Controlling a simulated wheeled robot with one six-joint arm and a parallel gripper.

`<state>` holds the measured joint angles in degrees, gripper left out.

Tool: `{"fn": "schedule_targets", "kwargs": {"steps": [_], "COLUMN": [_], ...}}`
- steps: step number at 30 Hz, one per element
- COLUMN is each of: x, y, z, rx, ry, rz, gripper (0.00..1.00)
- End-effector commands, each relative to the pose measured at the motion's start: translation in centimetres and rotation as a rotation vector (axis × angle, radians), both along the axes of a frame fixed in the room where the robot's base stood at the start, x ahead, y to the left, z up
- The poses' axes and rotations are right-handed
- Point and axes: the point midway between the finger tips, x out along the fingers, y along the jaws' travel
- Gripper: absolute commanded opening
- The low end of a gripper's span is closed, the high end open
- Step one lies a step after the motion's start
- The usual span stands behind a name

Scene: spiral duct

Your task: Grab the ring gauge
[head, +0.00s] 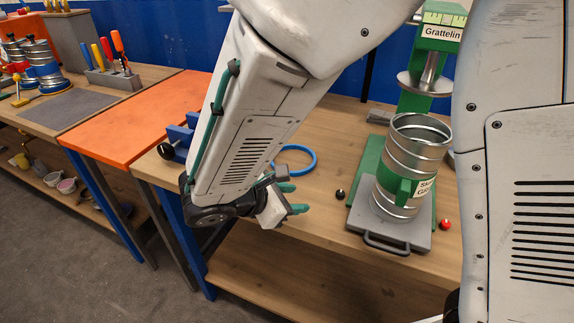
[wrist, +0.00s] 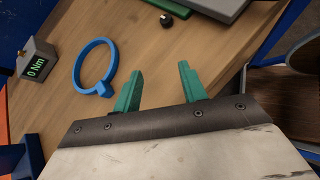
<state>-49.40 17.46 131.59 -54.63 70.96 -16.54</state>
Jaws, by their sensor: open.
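A spiral metal duct (head: 414,150) stands on a grey plate with a handle (head: 388,245), right of my gripper. A blue clamp-like tool (head: 178,139) is left of my arm.

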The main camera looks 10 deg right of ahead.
Motion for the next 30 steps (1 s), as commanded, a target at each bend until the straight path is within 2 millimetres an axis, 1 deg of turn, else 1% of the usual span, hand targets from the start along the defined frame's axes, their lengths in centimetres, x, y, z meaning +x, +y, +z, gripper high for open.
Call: {"fn": "schedule_targets", "kwargs": {"steps": [1,3,4,6,10,12,17,20,25,30], "x": [0.9,2.6,3.3,4.7,6.2,6.8,8.0,8.7,10.3,11.5], "y": [1.7,3.9,4.7,6.0,7.1,7.0,5.8,5.0,3.0,2.1], "z": [-1.0,-1.7,-1.8,-1.5,-0.7,-0.7,-1.4,-1.7,-2.5,-3.2], "rx": [-0.059,-0.139,-0.167,-0.219,-0.278,-0.295,-0.297,-0.298,-0.296,-0.296], "ry": [0.014,0.025,0.027,0.026,0.027,0.034,0.040,0.040,0.041,0.039], "rz": [0.103,0.248,0.299,0.392,0.488,0.508,0.508,0.506,0.503,0.505], "gripper": [0.42,0.42,0.42,0.42,0.42,0.42,0.42,0.42,0.42,0.42]}}
